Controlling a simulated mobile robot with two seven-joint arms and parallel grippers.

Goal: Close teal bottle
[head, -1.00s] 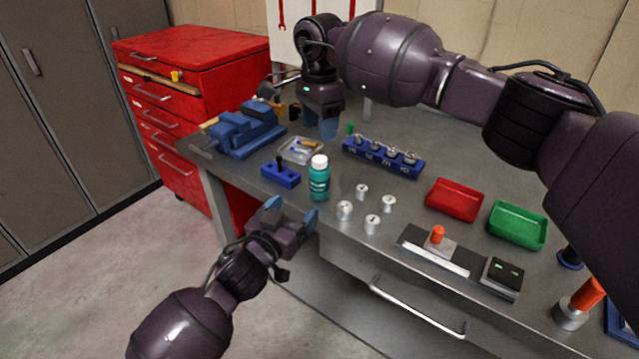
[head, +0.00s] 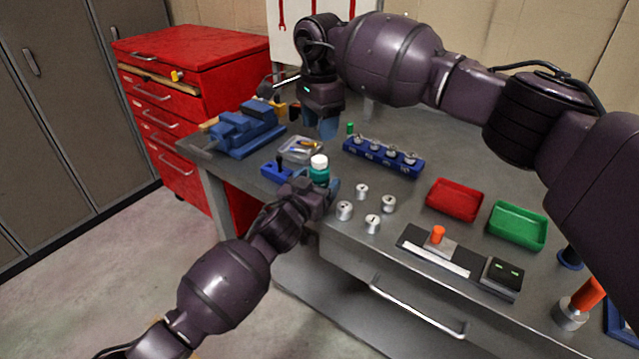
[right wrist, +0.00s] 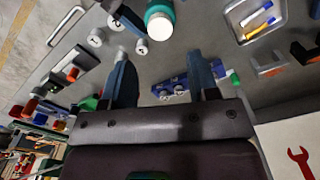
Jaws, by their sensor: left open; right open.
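The teal bottle (head: 319,172) stands upright near the front edge of the metal workbench, with a white top (head: 319,161). Its lower part is hidden behind my left gripper (head: 325,188). My left gripper is open at the bottle's near side, its fingers close around the lower body; I cannot tell whether they touch it. My right gripper (head: 328,125) is open and empty above the bench, behind the bottle. In the right wrist view the bottle (right wrist: 159,14) shows at the top, white top towards the camera, beyond the open right fingers (right wrist: 165,80).
A blue block with a black peg (head: 279,170) and a clear tray (head: 301,150) stand left of the bottle. Several metal weights (head: 362,192) stand to its right. A blue rack (head: 383,157) is behind. Red (head: 454,199) and green (head: 517,225) trays lie further right.

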